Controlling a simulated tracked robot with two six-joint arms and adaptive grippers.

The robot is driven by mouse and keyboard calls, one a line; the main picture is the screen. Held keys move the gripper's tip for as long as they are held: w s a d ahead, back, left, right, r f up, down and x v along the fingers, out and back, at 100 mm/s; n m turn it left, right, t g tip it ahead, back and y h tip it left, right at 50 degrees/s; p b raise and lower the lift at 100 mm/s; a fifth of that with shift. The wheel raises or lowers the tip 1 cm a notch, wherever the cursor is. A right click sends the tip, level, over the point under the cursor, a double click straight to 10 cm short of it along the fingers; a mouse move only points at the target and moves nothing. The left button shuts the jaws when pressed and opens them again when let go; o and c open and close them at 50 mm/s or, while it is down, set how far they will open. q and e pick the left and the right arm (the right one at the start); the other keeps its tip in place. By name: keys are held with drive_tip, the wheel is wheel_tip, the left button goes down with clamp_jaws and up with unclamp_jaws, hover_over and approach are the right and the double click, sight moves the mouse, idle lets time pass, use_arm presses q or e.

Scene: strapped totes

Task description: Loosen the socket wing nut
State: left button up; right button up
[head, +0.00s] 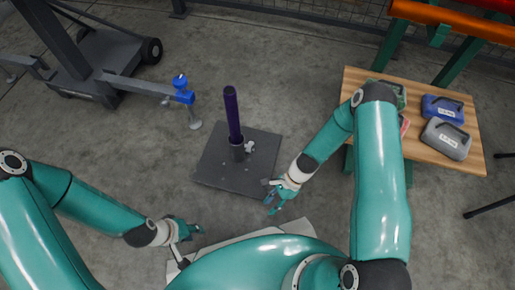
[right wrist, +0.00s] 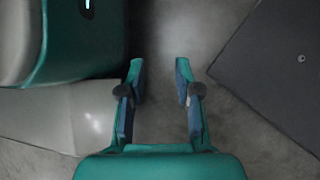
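A dark square base plate (head: 213,166) lies on the floor in the middle of the head view. A dark socket (head: 237,152) stands on it and holds an upright purple pole (head: 232,112). A small light grey wing nut (head: 249,147) sits on the socket's right side. My right gripper (head: 272,205) is right of and nearer than the plate, apart from the wing nut. In the right wrist view its fingers (right wrist: 160,85) are spread with nothing between them, and the plate (right wrist: 285,75) shows at the right. My left gripper (head: 200,229) is low and left of the plate; its fingers look apart and empty.
A wooden table (head: 465,163) at the right bears a blue case (head: 443,108), a grey case (head: 446,139) and others partly hidden by my right arm. A grey wheeled stand (head: 115,60) with a blue clamp (head: 180,92) is at the upper left. Floor around the plate is clear.

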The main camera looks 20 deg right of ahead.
drive_tip(key=w+d+f+m+t+y+b, duration=0.1)
drive_tip(key=w+d+f+m+t+y, duration=0.2)
drive_tip(key=m, duration=0.5)
drive_tip(key=w+d+f+m+t+y, duration=0.1)
drive_tip(key=w+d+m+y, duration=0.15)
drive_tip(key=w+m, duration=0.45)
drive_tip(key=w+d+r+m+t+y+b, duration=0.1)
drive_tip(key=w+d+r+m+t+y, duration=0.25)
drive_tip(key=d+m+t, duration=0.65)
drive_tip(key=w+a+g, duration=0.1)
drive_tip(key=w+a, duration=0.4)
drive_tip(key=a, duration=0.2)
drive_tip(key=w+a+m+b, duration=0.1)
drive_tip(key=w+a, duration=0.4)
drive_tip(key=a, duration=0.2)
drive_tip(key=shift+a+f+g+h, duration=0.3)
drive_tip(key=shift+f+g, duration=0.05)
drive_tip(key=shift+g, duration=0.05)
